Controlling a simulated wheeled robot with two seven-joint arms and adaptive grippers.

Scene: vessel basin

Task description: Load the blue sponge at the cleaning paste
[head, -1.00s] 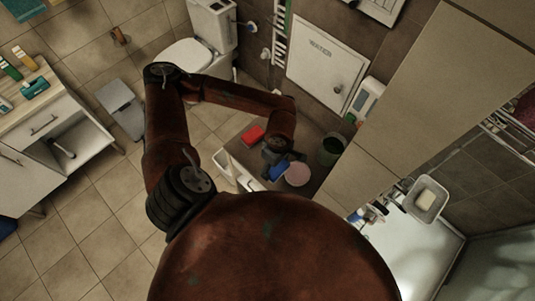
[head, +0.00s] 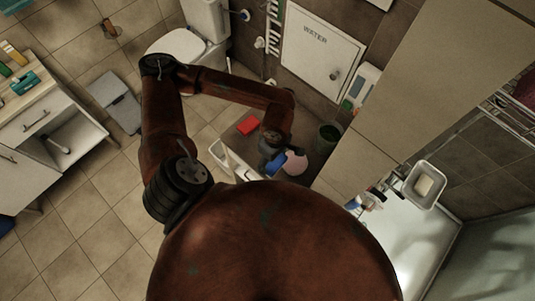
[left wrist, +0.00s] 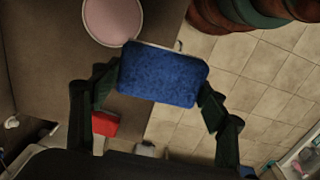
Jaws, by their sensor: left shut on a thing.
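The blue sponge (head: 279,165) is held by my left gripper (head: 276,152), low over the grey surface in the head view. In the left wrist view, the sponge (left wrist: 162,76) sits between the two dark fingers of the gripper (left wrist: 160,88), which are shut on its ends. The round pink paste (head: 296,163) is just right of the sponge in the head view. It also shows in the left wrist view (left wrist: 112,18), where the sponge overlaps its lower edge. I cannot tell whether they touch. My right gripper is not in view.
A red block (head: 248,125) lies on the grey surface (head: 232,128), left of my gripper. A dark green bucket (head: 327,138) stands to the right of the paste. A white container (head: 232,162) is at the left. The toilet (head: 187,48) is farther back.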

